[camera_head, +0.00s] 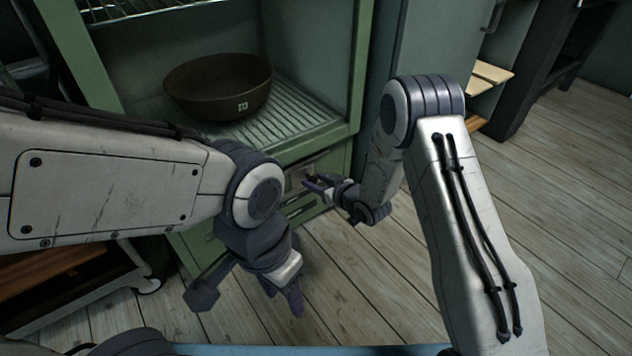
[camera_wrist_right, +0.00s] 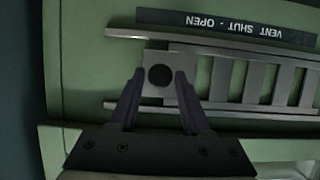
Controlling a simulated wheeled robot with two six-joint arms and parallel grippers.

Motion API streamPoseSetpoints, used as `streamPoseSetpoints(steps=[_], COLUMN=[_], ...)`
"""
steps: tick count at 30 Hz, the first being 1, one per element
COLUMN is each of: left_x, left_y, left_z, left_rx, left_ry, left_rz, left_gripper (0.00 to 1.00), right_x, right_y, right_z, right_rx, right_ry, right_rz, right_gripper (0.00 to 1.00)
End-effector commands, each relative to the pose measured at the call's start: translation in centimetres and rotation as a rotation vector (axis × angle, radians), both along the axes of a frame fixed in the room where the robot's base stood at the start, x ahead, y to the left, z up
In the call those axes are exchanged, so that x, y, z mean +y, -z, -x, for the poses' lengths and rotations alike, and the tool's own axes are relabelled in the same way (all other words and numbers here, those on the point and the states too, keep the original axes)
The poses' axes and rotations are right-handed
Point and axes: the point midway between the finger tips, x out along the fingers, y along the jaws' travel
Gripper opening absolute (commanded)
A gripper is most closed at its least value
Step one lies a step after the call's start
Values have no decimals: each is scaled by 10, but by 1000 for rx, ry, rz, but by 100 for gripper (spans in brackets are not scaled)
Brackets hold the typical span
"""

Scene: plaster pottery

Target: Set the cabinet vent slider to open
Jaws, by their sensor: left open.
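The vent slider is a grey plate with a round dark knob (camera_wrist_right: 160,76), near the left end of two metal rails in the right wrist view. A dark label (camera_wrist_right: 226,27) above it reads "VENT SHUT - OPEN" upside down, with OPEN at its left end, nearest the slider. My right gripper (camera_wrist_right: 159,84) is around the knob, with narrow gaps showing beside it. In the head view the right gripper (camera_head: 312,182) is at the vent on the green cabinet's (camera_head: 88,62) lower front. My left gripper (camera_head: 292,298) hangs open and empty, pointing down in front of the cabinet.
Pale vent slats (camera_wrist_right: 253,83) with dark gaps lie right of the slider. A dark bowl (camera_head: 218,88) stands on the cabinet's ribbed shelf. A wheeled cart (camera_head: 80,285) stands at left. The wooden floor (camera_head: 560,180) is clear at right.

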Motion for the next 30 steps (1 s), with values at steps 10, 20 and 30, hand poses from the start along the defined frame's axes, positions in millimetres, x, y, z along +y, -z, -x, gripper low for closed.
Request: streamPoseSetpoints(steps=[10,20,30], left_x=[0,0,0], left_y=[0,0,0], left_z=[0,0,0], left_rx=[0,0,0], left_ry=[0,0,0], left_rz=[0,0,0], left_gripper=[50,50,50], right_x=[0,0,0], right_y=[0,0,1], right_z=[0,1,1], right_rx=[1,1,2], right_ry=[0,0,-1], right_rz=[1,1,1], right_gripper=[0,0,0])
